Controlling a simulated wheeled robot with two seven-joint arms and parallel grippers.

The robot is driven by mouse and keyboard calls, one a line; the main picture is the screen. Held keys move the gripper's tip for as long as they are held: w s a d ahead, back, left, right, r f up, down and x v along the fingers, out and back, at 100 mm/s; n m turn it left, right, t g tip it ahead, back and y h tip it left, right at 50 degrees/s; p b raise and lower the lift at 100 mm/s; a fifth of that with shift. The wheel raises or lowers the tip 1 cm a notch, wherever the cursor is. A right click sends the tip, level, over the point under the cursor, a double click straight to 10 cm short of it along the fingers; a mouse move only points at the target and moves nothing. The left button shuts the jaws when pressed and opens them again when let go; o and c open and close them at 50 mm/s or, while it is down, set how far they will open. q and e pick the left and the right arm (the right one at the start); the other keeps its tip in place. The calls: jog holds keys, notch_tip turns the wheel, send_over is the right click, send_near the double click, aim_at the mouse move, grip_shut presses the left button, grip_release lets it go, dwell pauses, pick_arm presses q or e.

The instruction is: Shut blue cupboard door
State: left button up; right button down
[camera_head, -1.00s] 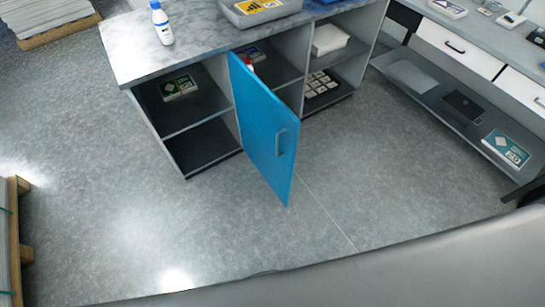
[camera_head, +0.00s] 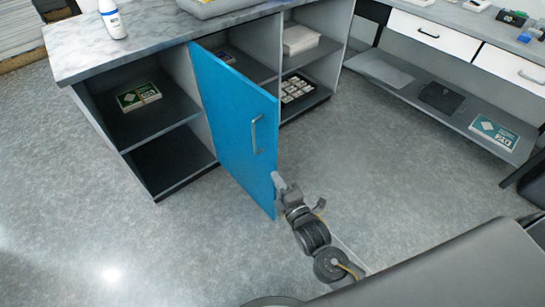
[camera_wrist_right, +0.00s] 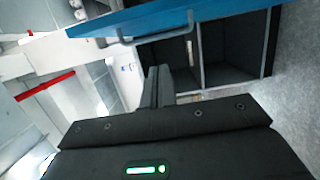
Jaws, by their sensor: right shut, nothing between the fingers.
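The blue cupboard door (camera_head: 232,124) stands open, swung out from the middle of the cupboard (camera_head: 172,185). Its metal handle (camera_head: 255,134) is on the right-hand face near the free edge. My right gripper (camera_head: 277,180) is shut and empty at the lower part of the free edge, on the handle side; I cannot tell whether it touches. In the right wrist view the shut fingers (camera_wrist_right: 158,86) point toward the open compartments, with the blue door (camera_wrist_right: 190,15) and its handle (camera_wrist_right: 120,41) above them. My left gripper is not in view.
A white bottle (camera_head: 112,18) stands on the marbled worktop (camera_head: 150,36). A green-labelled box (camera_head: 139,96) lies on the left shelf. A side bench with white drawers (camera_head: 433,33) stands at the right. The floor between it and the cupboard is clear.

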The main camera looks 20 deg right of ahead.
aim_at(273, 150)
jog(key=shift+w+d, duration=0.35)
jog(key=shift+w, duration=1.55)
jog(key=shift+w+d, duration=0.35)
jog(key=shift+w, duration=1.6)
jog(key=shift+w+d, duration=0.35)
jog(key=shift+w, duration=1.55)
jog(key=shift+d, duration=0.1)
